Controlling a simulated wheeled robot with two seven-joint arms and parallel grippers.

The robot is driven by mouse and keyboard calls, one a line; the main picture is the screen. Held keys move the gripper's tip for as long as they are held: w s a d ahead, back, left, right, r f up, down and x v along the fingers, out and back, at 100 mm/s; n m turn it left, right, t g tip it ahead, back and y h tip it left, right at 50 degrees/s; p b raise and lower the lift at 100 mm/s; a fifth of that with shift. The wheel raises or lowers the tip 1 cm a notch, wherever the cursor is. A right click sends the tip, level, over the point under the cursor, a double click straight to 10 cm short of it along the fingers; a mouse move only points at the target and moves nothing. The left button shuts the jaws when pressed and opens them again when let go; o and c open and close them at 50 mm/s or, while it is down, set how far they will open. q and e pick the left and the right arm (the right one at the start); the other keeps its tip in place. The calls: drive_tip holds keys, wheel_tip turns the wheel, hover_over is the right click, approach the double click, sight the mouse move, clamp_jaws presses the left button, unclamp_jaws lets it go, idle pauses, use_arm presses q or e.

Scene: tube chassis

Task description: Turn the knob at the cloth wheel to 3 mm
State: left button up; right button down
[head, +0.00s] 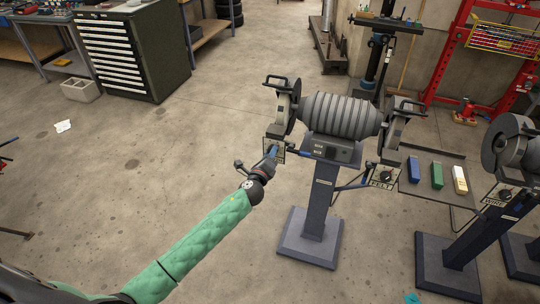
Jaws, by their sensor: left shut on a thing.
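A grey bench grinder (340,117) stands on a dark pedestal, with a wheel at each end. My left gripper (271,152) is at the small label plate (280,157) below the left wheel (282,113). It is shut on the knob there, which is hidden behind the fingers. The plate's lettering and the knob's setting cannot be read. The right wheel (390,136) has its own black knob (387,173) above a plate marked FELT (381,183). My right gripper is not in view.
A tray (437,205) with blue, green and pale yellow bars stands right of the grinder. A second machine (508,150) with a WIRE plate (494,201) is at the far right. A drawer cabinet (133,50) stands at the back left. The floor at left is mostly clear.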

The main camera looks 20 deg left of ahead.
use_arm(q)
drive_tip(key=n+b, duration=0.1)
drive_tip(key=n, duration=0.5)
drive_tip(key=n+b, duration=0.1)
drive_tip(key=n, duration=0.5)
drive_tip(key=n+b, duration=0.2)
drive_tip(key=n, duration=0.4)
drive_tip(key=shift+f+n, duration=0.3)
drive_tip(key=shift+n, duration=0.1)
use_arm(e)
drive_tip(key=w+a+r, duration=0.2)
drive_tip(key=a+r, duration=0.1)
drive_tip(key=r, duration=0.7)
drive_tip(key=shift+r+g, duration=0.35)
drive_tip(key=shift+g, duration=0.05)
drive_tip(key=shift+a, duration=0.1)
use_arm(q)
drive_tip(key=o, duration=1)
drive_tip(key=shift+c, duration=0.2)
